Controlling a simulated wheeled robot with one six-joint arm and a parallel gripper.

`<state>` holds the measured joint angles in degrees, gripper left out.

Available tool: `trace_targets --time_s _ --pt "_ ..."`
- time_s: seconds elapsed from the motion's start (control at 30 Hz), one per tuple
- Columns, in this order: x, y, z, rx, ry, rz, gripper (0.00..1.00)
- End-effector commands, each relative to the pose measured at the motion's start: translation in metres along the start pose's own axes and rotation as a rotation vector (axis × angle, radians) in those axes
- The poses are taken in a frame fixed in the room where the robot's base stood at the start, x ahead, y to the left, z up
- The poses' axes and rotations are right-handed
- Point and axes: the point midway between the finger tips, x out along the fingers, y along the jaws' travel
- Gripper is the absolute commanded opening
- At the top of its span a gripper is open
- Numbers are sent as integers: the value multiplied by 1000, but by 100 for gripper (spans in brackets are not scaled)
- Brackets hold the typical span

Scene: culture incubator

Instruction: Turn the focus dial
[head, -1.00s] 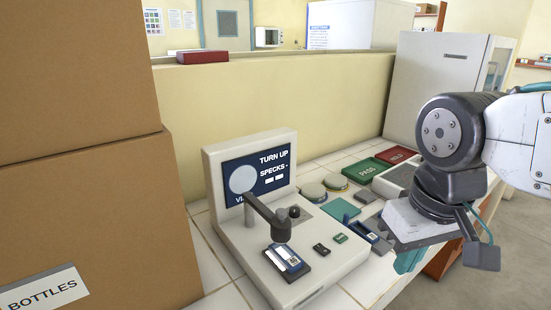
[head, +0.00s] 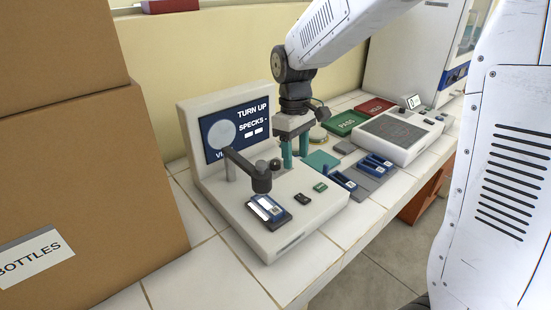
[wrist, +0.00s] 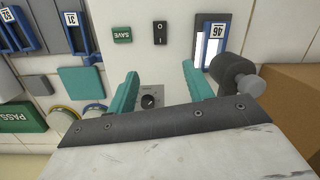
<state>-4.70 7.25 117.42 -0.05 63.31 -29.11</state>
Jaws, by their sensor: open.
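The focus dial (wrist: 149,101) is a small dark round knob on a grey square plate in the white viewer (head: 317,210). In the wrist view it lies between the two teal fingers of my gripper (wrist: 160,72), with space on both sides. My gripper is open and empty. Whether the fingertips are level with the dial cannot be told. The viewer's screen (head: 237,136) shows "TURN UP" and "SPECKS -".
A dark viewer arm (head: 245,166) stands close left of my gripper, over a slide (head: 267,208). SAVE button (wrist: 122,35) and black switch (wrist: 160,32) sit nearby. A teal pad (head: 321,160), slide tray (head: 375,184) and PASS pad (head: 346,123) lie right; cardboard boxes (head: 80,170) stand left.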

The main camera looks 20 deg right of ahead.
Motion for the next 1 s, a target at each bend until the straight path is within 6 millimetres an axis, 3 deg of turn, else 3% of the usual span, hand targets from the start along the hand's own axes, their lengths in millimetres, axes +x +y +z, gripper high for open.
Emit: trace_targets --time_s 0.03,0.17,0.3,0.57,1.0 --pt "8 9 -21 -63 0 0 51" --pt "18 31 -66 -248 26 20 51" --pt "4 48 -99 -444 84 75 51" --pt "3 52 -105 -589 99 101 51" --pt "66 55 -111 -588 97 99 51"
